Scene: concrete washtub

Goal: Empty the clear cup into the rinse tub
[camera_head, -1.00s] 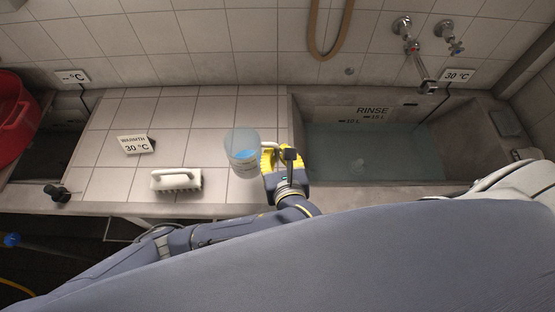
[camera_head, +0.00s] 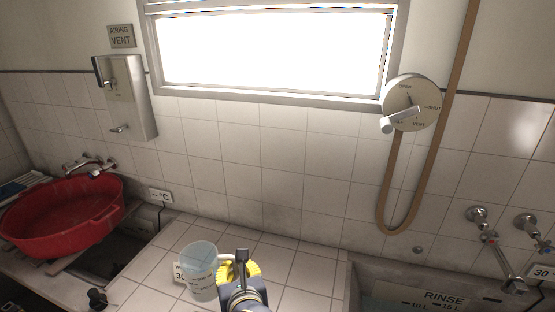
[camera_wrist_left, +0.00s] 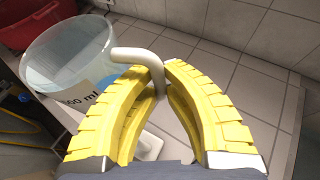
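The clear cup (camera_head: 199,275) stands at the bottom of the head view, over the tiled counter. In the left wrist view, the cup (camera_wrist_left: 65,55) has a pale handle, a "500 ml" label and some blue near its base. My left gripper (camera_head: 239,268) is just right of the cup. Its yellow fingers (camera_wrist_left: 165,80) are closed around the cup's handle. I cannot tell how high the cup is above the counter. The rinse tub (camera_head: 378,274) is at the lower right of the head view, mostly cut off by the frame. My right gripper is not in view.
A red basin (camera_head: 65,215) sits at the left. A tap (camera_head: 505,265) hangs over the tub at the right. A hose (camera_head: 388,200) loops down the wall beside a round dial (camera_head: 412,100). A soap dispenser (camera_head: 125,95) is on the wall. The counter (camera_head: 290,265) right of my gripper is clear.

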